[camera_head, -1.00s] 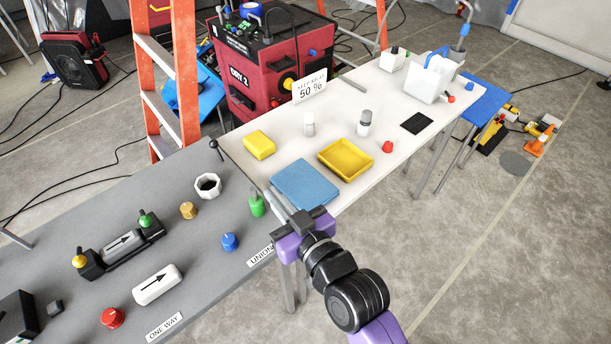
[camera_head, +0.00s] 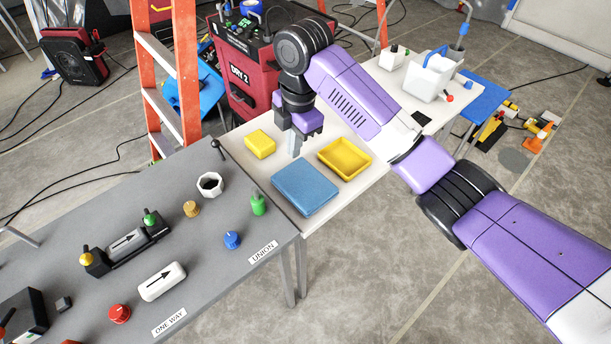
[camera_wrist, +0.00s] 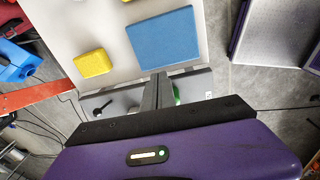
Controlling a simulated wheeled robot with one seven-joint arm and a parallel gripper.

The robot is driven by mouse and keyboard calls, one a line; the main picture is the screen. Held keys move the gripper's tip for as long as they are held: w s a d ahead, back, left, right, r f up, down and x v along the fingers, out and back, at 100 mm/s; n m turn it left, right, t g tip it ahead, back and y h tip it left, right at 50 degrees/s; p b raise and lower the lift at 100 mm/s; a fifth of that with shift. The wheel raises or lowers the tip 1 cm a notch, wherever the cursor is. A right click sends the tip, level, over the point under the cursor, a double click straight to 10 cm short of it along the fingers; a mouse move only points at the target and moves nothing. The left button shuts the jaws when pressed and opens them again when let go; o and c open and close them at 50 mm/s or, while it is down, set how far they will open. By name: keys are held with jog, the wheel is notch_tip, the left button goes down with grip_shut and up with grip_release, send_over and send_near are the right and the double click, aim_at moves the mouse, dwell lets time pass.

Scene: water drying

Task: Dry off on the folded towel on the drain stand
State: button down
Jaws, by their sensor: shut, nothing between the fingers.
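The folded towel (camera_head: 306,188) is a flat blue rectangle lying on the near end of the white table (camera_head: 262,178), which may be the drain stand. It also shows in the wrist view (camera_wrist: 165,38), just beyond my fingertips. My gripper (camera_head: 294,153) points down with its grey fingers shut and empty. In the head view it appears just behind the towel's far edge, between the yellow block and the yellow tray. In the wrist view its closed fingers (camera_wrist: 158,80) show against the table edge. I cannot tell its exact height, and no water is visible on it.
A yellow block (camera_head: 260,143) and a shallow yellow tray (camera_head: 344,157) flank the towel. An orange ladder (camera_head: 165,70) stands behind. My arm hides part of the table.

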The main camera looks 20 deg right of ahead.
aim_at(306, 185)
jog(key=d, duration=0.1)
jog(key=r, duration=0.1)
jog(key=d, duration=0.1)
jog(key=shift+s+d+r+n+g+h, duration=0.3)
jog(key=shift+s+r+g+h, duration=0.05)
jog(key=shift+r+g+h, duration=0.05)
notch_tip(306, 185, down, 14)
jog(key=shift+f+p, duration=0.1)
jog(key=shift+p, duration=0.85)
